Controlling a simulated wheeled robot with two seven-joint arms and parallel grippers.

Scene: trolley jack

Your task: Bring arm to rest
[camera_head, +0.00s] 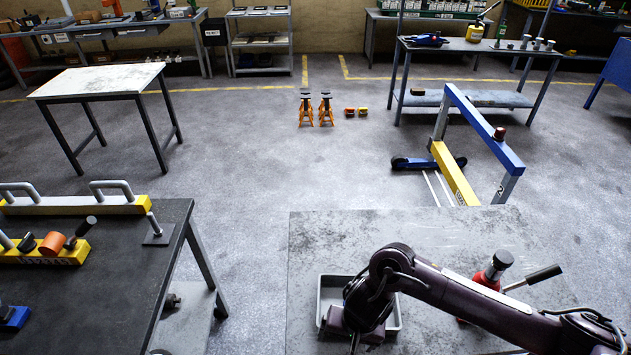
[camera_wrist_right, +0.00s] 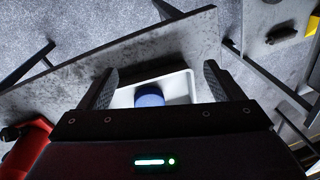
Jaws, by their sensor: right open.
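My right arm reaches in from the right in the head view. Its gripper (camera_head: 352,322) is above a grey tray (camera_head: 326,290) on the near worktable (camera_head: 335,235), and the arm hides part of the tray. In the right wrist view my right gripper (camera_wrist_right: 160,70) is open, its two black fingers apart. Between and beyond the fingers are the pale tray (camera_wrist_right: 188,84) and a round blue object (camera_wrist_right: 149,97) in it. I cannot tell that the fingers touch anything. My left gripper is not in view.
A red bottle jack (camera_head: 490,272) with a black-tipped handle (camera_head: 540,277) stands right of the tray, partly behind my arm. A dark bench (camera_head: 110,235) with yellow fixtures is at left. A blue and yellow frame (camera_head: 485,128) stands behind the worktable. The worktable's back left is clear.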

